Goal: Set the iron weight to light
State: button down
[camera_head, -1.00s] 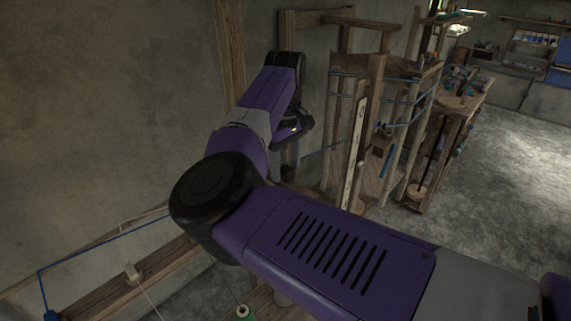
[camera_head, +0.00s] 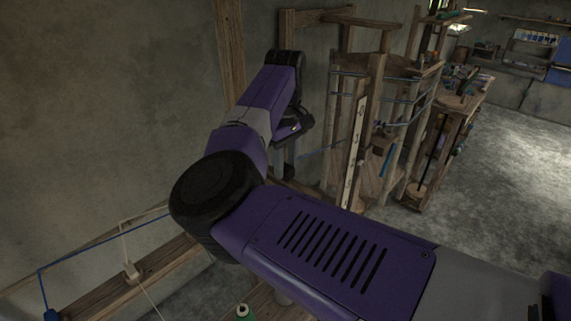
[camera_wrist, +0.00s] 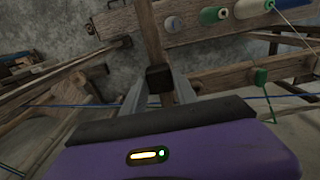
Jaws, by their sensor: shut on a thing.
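In the wrist view the iron weight (camera_wrist: 159,77) is a small dark block on a wooden bar (camera_wrist: 150,30) that runs up the middle of the picture. My gripper (camera_wrist: 161,84) has its two grey fingers on either side of the block and is shut on it. The lower part of the bar shows between the fingers. In the head view my arm reaches to the wall side of the wooden loom frame, and the weight cannot be made out clearly there. No marking for light is readable.
Wooden loom posts (camera_head: 361,140) stand close to the right of my wrist. Wooden beams with green, white and blue spools (camera_wrist: 209,16) cross behind the weight. A blue cord (camera_wrist: 60,105) crosses the wrist view. Open floor (camera_head: 500,170) lies to the right.

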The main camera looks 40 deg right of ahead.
jog(key=shift+w, duration=0.1)
dwell(0.7)
jog(key=shift+w+r, duration=0.15)
jog(key=shift+w, duration=0.15)
jog(key=w+p, duration=0.1)
jog(key=w, duration=0.2)
jog(key=shift+d+r+p, duration=0.1)
jog(key=shift+r+p, duration=0.05)
jog(key=shift+p, duration=0.15)
jog(key=shift+w+f, duration=0.2)
jog(key=shift+w, duration=0.35)
jog(key=c, duration=1)
grip_release()
jog(key=shift+o, duration=0.2)
jog(key=shift+f, duration=0.1)
